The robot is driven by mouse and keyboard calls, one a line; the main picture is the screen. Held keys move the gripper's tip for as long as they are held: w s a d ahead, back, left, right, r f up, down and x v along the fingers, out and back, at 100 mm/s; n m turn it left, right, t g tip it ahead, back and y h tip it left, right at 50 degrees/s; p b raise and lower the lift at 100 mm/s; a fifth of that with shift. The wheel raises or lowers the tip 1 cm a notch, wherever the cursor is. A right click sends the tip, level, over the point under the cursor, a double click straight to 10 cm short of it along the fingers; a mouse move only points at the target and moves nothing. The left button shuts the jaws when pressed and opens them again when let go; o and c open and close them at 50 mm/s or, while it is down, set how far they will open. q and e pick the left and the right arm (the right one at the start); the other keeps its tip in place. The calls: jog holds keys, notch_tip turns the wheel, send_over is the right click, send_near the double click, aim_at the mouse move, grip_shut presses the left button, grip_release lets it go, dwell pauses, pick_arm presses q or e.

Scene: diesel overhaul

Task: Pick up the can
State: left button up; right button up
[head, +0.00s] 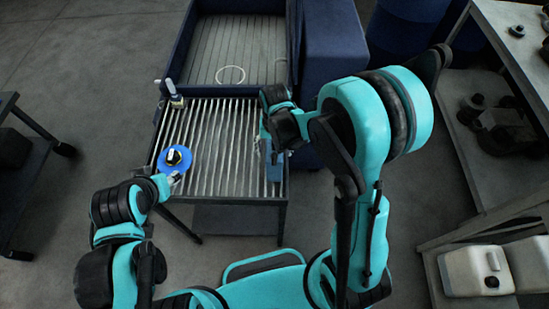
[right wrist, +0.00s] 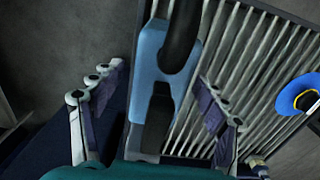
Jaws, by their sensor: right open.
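The can (right wrist: 148,72) is light blue with black parts and lies between the fingers of my right gripper (right wrist: 152,105) in the right wrist view. The two fingers are spread, with a gap on each side of it. In the head view the can (head: 272,170) is a small blue shape at the right edge of the slatted table, partly hidden by my right gripper (head: 268,140). My left gripper (head: 174,180) is beside a blue round piece (head: 188,158) at the table's left side; its fingers are too small to read.
The slatted table (head: 225,135) has a mostly bare middle. A blue-walled bin (head: 235,50) with a pale ring (head: 230,75) adjoins its far side. A small bottle-like item (head: 175,95) stands at the far left corner. Shelves (head: 500,180) stand right, a dark cart (head: 25,165) left.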

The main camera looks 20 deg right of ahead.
jog(key=c, duration=1.7)
jog(key=shift+o, duration=0.2)
jog(key=shift+r, duration=0.15)
jog(key=shift+r, duration=0.6)
notch_tip(320, 180, up, 3)
jog(key=shift+f+p, duration=0.1)
jog(key=shift+p, duration=0.35)
jog(key=a+r, duration=0.6)
jog(key=a, duration=0.5)
jog(key=shift+a+r+p, duration=0.4)
jog(key=shift+w, duration=0.1)
jog(key=o, duration=0.7)
grip_shut()
jog(key=shift+d, duration=0.1)
